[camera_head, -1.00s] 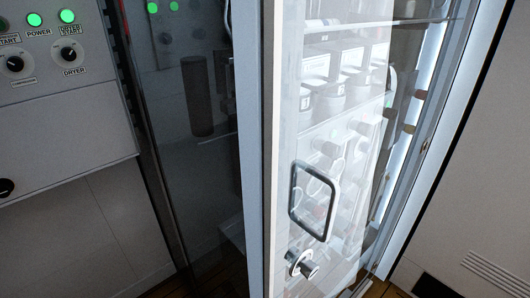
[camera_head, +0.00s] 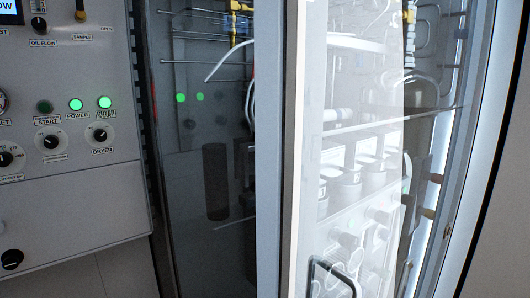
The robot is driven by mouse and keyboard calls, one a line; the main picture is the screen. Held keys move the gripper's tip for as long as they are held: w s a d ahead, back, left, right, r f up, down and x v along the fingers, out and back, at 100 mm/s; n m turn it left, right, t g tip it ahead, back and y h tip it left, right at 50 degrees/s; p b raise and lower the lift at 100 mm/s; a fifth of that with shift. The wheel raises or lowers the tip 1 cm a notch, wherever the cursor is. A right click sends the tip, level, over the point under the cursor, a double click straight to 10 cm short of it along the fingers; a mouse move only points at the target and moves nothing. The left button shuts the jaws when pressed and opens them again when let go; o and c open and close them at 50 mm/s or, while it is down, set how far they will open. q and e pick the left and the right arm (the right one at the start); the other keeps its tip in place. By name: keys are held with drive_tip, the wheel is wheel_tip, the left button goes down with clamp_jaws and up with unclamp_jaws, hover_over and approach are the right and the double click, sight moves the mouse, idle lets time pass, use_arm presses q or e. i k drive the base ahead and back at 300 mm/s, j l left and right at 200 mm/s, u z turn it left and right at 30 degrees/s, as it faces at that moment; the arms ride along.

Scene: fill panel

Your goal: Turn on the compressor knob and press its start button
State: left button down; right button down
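The grey control panel (camera_head: 75,205) fills the left of the head view. The start button (camera_head: 44,106), a dark green unlit round button with a START label below it, sits left of two lit green lights. Below it is a black knob on a white dial (camera_head: 50,138), apparently the compressor knob; its small label is too blurred to read. Its pointer direction is not clear. Neither of my grippers is in view.
A lit POWER light (camera_head: 75,104), a second lit green light (camera_head: 104,102) and the DRYER knob (camera_head: 100,134) are close by. A cabinet with a glass door (camera_head: 365,150) and a dark handle (camera_head: 335,274) stands to the right of the panel.

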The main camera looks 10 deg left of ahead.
sight(51, 141)
drive_tip(key=k+j+u, duration=0.1)
drive_tip(key=j+u, duration=0.5)
drive_tip(key=u, duration=0.2)
drive_tip(key=j+u, duration=0.4)
